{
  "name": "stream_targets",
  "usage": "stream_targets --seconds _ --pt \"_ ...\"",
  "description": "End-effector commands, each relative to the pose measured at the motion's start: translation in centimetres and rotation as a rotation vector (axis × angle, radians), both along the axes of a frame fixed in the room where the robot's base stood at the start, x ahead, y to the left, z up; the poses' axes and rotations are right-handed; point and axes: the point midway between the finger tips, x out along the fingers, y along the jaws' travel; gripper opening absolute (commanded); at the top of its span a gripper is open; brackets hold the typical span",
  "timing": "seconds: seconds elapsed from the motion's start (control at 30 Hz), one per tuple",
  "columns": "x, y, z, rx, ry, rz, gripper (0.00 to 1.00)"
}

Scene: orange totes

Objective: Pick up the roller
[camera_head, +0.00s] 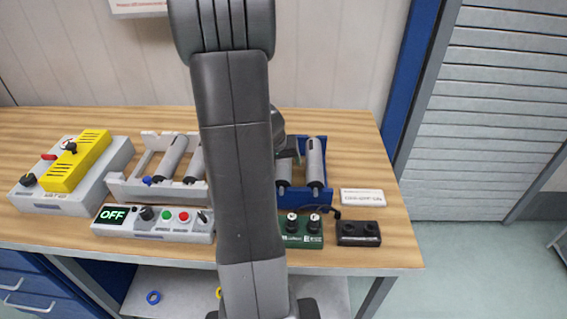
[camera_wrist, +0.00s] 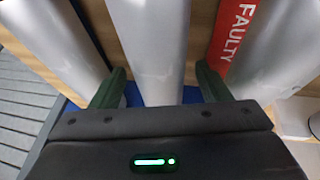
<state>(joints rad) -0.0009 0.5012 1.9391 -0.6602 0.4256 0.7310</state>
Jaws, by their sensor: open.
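In the wrist view my gripper (camera_wrist: 158,84) is open. Its two green fingers stand on either side of a grey roller (camera_wrist: 153,45), one left and one right; I cannot tell whether they touch it. Another roller (camera_wrist: 48,35) lies to the left and one more (camera_wrist: 268,55) to the right. In the head view my arm hides much of the middle. A roller (camera_head: 315,162) shows in the blue holder (camera_head: 322,200), and part of another sits to its left. Two rollers, one at the left (camera_head: 170,157), sit in the pale holder (camera_head: 150,140).
A red label reading FAULTY (camera_wrist: 238,32) is right of the middle roller. The wooden bench (camera_head: 350,130) also bears a control box marked OFF (camera_head: 155,224), a yellow-topped device (camera_head: 77,163), a green knob box (camera_head: 305,238) and a black box (camera_head: 358,233).

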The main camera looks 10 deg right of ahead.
Motion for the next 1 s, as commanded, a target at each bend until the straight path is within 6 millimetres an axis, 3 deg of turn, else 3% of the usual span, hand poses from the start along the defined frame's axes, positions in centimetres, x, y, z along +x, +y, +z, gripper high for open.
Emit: stream_targets --seconds 0.23,0.57,0.83,1.0 --pt "0.1 0.0 -0.1 0.0 0.0 0.0 0.7" --pt "0.1 0.0 -0.1 0.0 -0.001 0.0 0.09" --pt "0.1 0.0 0.4 -0.001 -0.004 0.001 0.09" --pt "0.2 0.0 3.1 0.001 -0.008 0.001 0.09"
